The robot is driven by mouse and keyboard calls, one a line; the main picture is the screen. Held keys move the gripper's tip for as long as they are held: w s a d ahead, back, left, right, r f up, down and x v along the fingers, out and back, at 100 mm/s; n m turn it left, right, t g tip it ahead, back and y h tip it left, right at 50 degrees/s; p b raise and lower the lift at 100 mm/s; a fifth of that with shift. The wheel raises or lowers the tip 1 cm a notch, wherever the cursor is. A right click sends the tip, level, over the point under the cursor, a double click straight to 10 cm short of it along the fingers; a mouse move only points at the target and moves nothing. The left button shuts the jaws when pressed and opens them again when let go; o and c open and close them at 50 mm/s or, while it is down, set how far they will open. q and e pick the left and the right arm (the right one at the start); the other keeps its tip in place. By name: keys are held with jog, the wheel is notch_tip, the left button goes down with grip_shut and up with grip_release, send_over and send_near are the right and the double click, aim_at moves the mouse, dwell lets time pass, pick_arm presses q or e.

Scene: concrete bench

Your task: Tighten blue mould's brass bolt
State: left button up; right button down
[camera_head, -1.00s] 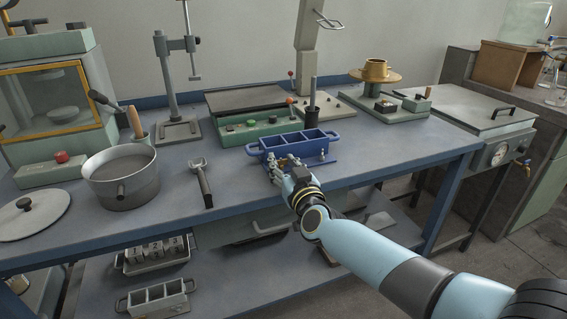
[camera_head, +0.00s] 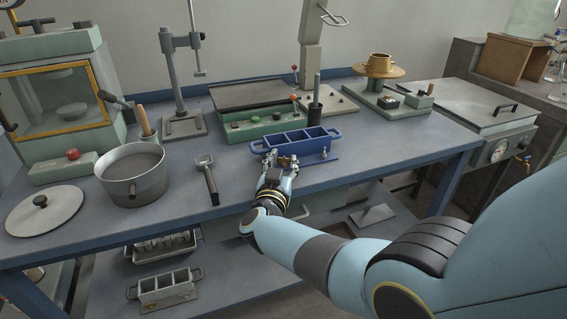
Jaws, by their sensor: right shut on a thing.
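The blue mould (camera_head: 318,144), a three-compartment box with end handles, stands on a base plate near the front edge of the bench. My right gripper (camera_head: 282,162) is at its front face, left of the middle. Its fingers are shut on a small brass bolt (camera_head: 285,161) that shows between them; the fingers hide part of it. A small light fitting (camera_head: 324,153) shows at the mould's right front. My left gripper is out of view.
A grey mould (camera_head: 165,288) sits on the lower shelf.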

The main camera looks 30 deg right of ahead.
dwell(0.4)
jog(key=c, duration=0.9)
grip_release()
